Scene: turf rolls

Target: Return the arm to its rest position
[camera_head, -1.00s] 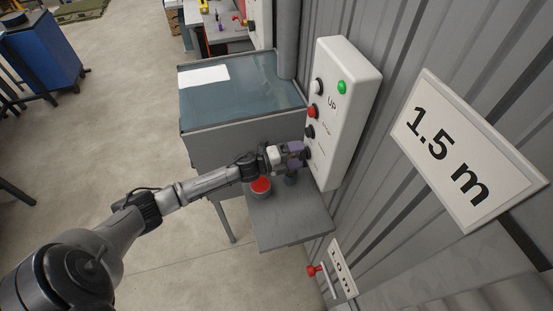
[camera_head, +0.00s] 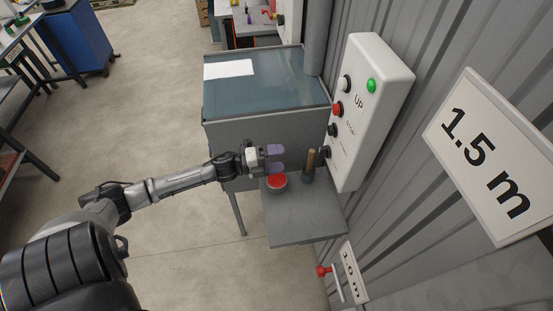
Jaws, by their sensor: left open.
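My left arm comes in from the lower left. Its left gripper (camera_head: 277,158) is open and empty, with its purple fingers pointing right toward the control box (camera_head: 368,115). The gripper is above a small grey shelf (camera_head: 305,223). A red-topped round button (camera_head: 277,181) sits on the shelf just below the gripper. A wooden-handled tool (camera_head: 311,163) stands upright in a dark holder on the shelf, to the right of the fingers and apart from them. My right gripper is not in view.
The wall-mounted control box has a lit green lamp (camera_head: 371,86) and several buttons. A grey cabinet (camera_head: 262,134) stands behind the shelf. A "1.5 m" sign (camera_head: 488,155) and a red-knobbed lever (camera_head: 323,271) are on the corrugated wall. Open floor (camera_head: 150,110) lies to the left.

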